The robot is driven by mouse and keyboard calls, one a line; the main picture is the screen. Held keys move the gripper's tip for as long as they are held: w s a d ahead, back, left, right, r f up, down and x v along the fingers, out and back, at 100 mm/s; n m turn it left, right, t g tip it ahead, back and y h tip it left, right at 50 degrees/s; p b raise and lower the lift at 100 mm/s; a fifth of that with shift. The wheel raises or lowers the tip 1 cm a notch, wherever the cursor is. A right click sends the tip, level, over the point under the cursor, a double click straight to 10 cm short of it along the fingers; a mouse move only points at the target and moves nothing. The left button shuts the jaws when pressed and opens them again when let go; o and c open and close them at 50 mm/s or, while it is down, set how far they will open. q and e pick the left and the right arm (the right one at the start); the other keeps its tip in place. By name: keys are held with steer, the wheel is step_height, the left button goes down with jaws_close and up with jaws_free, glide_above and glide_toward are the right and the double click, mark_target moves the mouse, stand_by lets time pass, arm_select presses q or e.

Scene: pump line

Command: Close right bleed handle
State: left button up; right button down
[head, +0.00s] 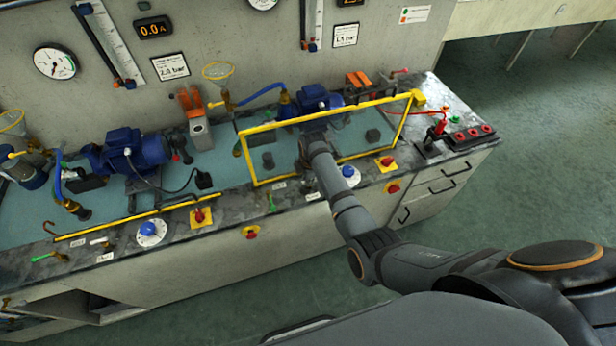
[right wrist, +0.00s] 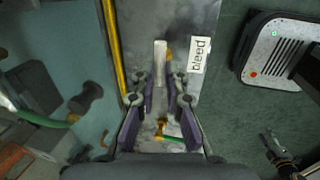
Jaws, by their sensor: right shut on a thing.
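A small brass valve with a green lever (right wrist: 174,138) lies nearer the gripper's base; that green lever also shows in the head view (head: 272,203). My left gripper is out of view.
A yellow frame (head: 245,160) stands close around my right wrist. A blue knob (head: 348,171) and red knobs on yellow plates (head: 386,163) sit to the right. A blue pump (head: 312,98) stands behind. The floor (head: 530,130) is clear.

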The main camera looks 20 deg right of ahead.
stand_by(0.3)
steer(key=c, duration=1.4)
jaws_free()
steer(key=shift+r, duration=0.15)
steer(key=r, duration=0.3)
steer(key=s+r, duration=0.1)
steer(key=r, duration=0.3)
steer(key=s+r, duration=0.1)
steer(key=r, duration=0.3)
steer(key=shift+s+r, duration=0.2)
